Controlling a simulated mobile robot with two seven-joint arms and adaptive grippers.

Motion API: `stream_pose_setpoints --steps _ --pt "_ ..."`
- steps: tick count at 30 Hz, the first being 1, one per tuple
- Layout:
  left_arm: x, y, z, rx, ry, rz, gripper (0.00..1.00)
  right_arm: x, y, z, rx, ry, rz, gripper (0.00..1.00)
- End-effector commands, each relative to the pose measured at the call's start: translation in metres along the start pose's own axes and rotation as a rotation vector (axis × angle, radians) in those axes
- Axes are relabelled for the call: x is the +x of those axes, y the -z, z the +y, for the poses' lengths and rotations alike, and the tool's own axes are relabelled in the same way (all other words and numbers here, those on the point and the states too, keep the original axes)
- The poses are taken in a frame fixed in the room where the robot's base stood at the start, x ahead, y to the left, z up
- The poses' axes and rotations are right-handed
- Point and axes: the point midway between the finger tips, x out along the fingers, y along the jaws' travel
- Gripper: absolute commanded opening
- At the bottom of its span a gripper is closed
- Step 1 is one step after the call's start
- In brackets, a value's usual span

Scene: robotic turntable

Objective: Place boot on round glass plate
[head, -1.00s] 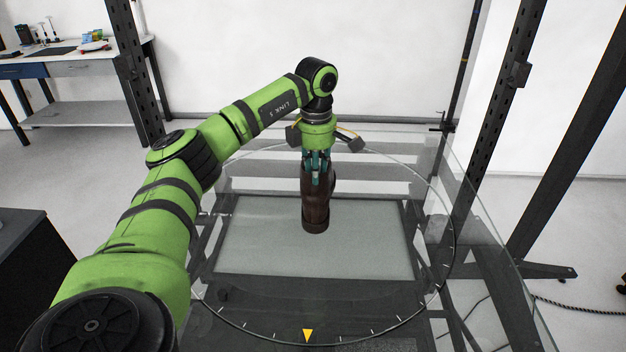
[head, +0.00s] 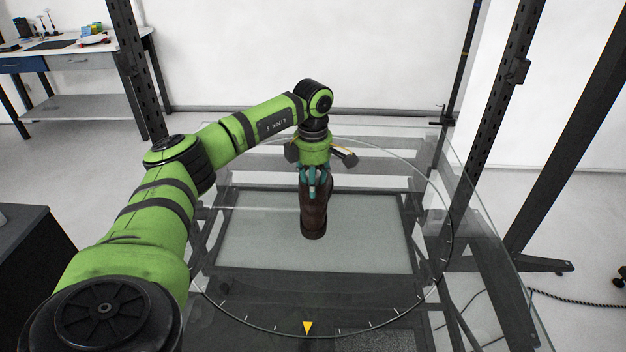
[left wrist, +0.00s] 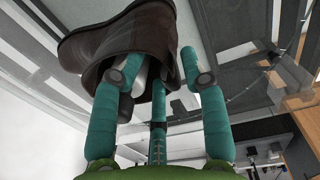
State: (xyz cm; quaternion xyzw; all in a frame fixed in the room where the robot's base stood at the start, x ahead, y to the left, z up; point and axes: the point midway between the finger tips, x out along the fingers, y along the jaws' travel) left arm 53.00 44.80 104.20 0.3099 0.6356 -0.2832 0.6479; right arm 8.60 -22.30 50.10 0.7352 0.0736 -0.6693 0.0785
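The dark brown boot (head: 314,216) hangs from my left gripper (head: 315,183), with its sole end toward me, over the middle of the round glass plate (head: 385,240). The plate is clear, with tick marks and a yellow triangle at its near rim. My left gripper's teal fingers are closed around the boot's upper part. In the left wrist view, the boot (left wrist: 125,35) fills the top, and the fingers (left wrist: 160,75) press at its opening. I cannot tell whether the boot touches the glass. My right gripper is not in view.
Dark metal posts (head: 490,130) stand at the right of the plate, and another post (head: 138,70) at the back left. A workbench (head: 75,60) with small items stands far left. A dark cabinet (head: 35,260) stands at the left. The plate around the boot is clear.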

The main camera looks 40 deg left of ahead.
Motion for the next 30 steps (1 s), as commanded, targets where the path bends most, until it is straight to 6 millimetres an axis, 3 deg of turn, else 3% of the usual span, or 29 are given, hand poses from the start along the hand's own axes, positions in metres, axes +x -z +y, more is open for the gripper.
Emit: stream_pose_setpoints --steps 7,11,24,30 --pt "-0.003 -0.001 0.001 0.0 -0.003 -0.003 0.49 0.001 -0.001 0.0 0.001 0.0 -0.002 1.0" --pt "-0.014 -0.001 0.002 -0.001 -0.006 -0.006 0.49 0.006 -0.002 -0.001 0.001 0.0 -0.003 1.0" --pt "-0.1 -0.001 0.001 0.0 -0.004 -0.005 0.49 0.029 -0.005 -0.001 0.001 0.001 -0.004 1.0" --pt "-0.119 -0.001 0.001 0.0 -0.002 -0.002 0.49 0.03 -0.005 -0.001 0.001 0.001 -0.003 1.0"
